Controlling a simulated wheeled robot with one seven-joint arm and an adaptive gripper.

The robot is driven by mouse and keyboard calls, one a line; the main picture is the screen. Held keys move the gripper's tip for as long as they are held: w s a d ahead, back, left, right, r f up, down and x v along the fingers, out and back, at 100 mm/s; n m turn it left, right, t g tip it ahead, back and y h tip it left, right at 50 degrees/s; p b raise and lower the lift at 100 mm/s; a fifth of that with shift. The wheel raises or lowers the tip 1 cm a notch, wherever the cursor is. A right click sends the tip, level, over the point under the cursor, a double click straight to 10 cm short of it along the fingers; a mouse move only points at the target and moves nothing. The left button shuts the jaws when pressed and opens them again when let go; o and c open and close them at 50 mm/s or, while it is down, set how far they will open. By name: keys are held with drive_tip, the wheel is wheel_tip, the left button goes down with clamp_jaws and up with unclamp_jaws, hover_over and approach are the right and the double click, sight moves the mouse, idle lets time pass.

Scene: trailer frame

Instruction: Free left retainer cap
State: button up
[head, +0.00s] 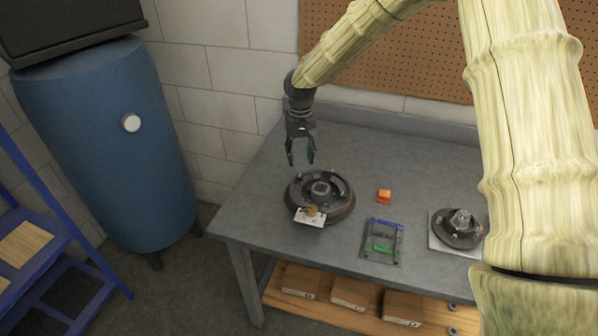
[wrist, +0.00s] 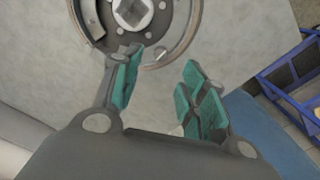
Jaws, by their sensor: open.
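A round dark brake assembly (head: 343,207) with a square-ended hub (head: 321,189) lies on the grey bench; part of it also shows in the wrist view (wrist: 190,22), with its hub (wrist: 132,12) at the top. A small metal piece (wrist: 160,55) sits on its rim between my fingertips in that picture; I cannot tell if it is the left retainer cap. My gripper (head: 301,160) points down above the assembly's back left side, apart from it.
A white card with a brass-coloured knob (head: 312,210) is at the assembly's front edge. An orange block (head: 384,196), a tray with blue and green parts (head: 382,257) and a second hub assembly (head: 456,230) stand to the right. A blue tank (head: 105,150) is left of the bench.

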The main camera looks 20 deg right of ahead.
sight(300, 175)
drive_tip(key=shift+f+p, duration=1)
drive_tip(key=shift+f, duration=2.75)
clamp_jaws()
